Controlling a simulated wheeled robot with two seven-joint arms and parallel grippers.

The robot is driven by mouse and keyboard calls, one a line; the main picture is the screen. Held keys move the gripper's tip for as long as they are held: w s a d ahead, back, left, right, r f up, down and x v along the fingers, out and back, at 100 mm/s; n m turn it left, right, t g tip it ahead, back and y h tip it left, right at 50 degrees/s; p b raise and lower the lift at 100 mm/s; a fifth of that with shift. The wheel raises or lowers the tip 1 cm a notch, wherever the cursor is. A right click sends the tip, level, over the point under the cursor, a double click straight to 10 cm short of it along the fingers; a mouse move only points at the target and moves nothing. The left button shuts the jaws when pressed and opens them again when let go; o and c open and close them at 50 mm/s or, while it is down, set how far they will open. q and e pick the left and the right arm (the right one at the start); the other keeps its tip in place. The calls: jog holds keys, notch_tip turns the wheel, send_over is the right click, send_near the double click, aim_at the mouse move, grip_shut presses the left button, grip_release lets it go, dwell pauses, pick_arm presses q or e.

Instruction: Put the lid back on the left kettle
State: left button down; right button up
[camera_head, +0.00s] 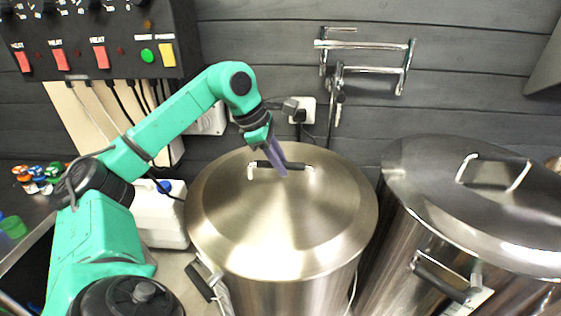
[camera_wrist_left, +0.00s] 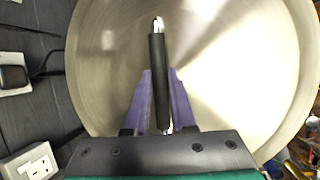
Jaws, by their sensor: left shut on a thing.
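The steel lid (camera_head: 250,225) is a broad shallow dome over the left kettle (camera_head: 310,293), covering its mouth. I cannot tell whether its rim rests fully on the kettle or sits slightly above. Its black bar handle (camera_head: 298,166) is near the far side of the dome. My left gripper (camera_head: 277,166) reaches down from the left with purple fingers, shut on this handle. In the left wrist view the handle (camera_wrist_left: 158,60) runs between the fingers (camera_wrist_left: 160,76), with the lid (camera_wrist_left: 225,60) behind it. My right gripper is not in view.
The right kettle (camera_head: 395,265) stands close by with its own lid (camera_head: 430,175) on. A control panel (camera_head: 95,40) and wall pipework (camera_head: 365,45) are behind. A white canister (camera_head: 160,218) stands left of the left kettle. A socket (camera_wrist_left: 32,165) is on the wall.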

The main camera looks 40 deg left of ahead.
pick_arm(q)
jog(key=c, duration=0.7)
grip_release()
jog(key=shift+r, duration=0.15)
jog(key=shift+s+d, duration=0.1)
jog(key=shift+s, duration=0.05)
jog(key=p+v, duration=0.3)
jog(key=v, duration=1.1)
jog(key=shift+s+r, duration=0.15)
jog(key=shift+r, duration=0.1)
